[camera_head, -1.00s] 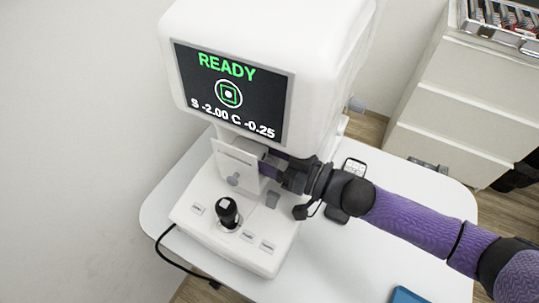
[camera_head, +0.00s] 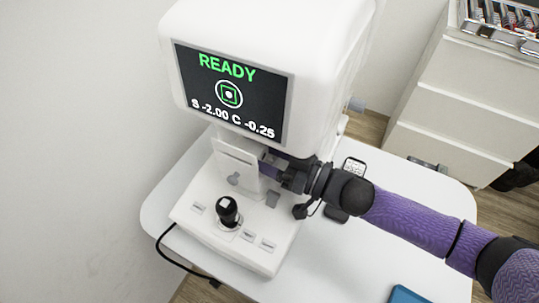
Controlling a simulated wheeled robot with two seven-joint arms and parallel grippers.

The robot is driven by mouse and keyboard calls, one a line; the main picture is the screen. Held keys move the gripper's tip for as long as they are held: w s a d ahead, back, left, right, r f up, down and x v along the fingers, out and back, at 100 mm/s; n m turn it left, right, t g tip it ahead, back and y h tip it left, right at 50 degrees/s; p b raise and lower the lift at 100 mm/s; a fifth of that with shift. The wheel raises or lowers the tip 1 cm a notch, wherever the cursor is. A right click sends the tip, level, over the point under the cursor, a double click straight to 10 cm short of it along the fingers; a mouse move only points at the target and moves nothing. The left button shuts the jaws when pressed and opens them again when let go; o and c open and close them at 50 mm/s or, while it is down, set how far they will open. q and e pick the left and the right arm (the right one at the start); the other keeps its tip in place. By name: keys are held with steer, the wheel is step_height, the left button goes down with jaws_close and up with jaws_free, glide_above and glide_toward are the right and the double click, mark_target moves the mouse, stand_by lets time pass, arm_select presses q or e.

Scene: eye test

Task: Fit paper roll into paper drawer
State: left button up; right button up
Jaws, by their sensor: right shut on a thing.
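A white eye-test machine (camera_head: 265,40) stands on a white table, its screen (camera_head: 230,92) showing READY. Below the screen, a pale upright panel (camera_head: 234,165) with a grey knob stands at the machine's front; it looks like the paper drawer's front. My right gripper (camera_head: 274,168) comes in from the right and is beside this panel, under the machine's head. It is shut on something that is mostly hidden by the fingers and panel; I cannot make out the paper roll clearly. My left gripper is not in view.
A black joystick (camera_head: 228,212) stands on the machine's base, with labelled buttons around it. A phone-like device (camera_head: 353,168) and a blue object (camera_head: 407,295) lie on the table (camera_head: 350,265). A white drawer cabinet (camera_head: 460,110) is at the right, with a case of lenses (camera_head: 500,22) on top.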

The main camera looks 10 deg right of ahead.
steer(key=shift+f, duration=0.3)
steer(key=o, duration=1)
steer(key=p+v, duration=0.1)
steer(key=v, duration=0.9)
steer(key=shift+s, duration=0.1)
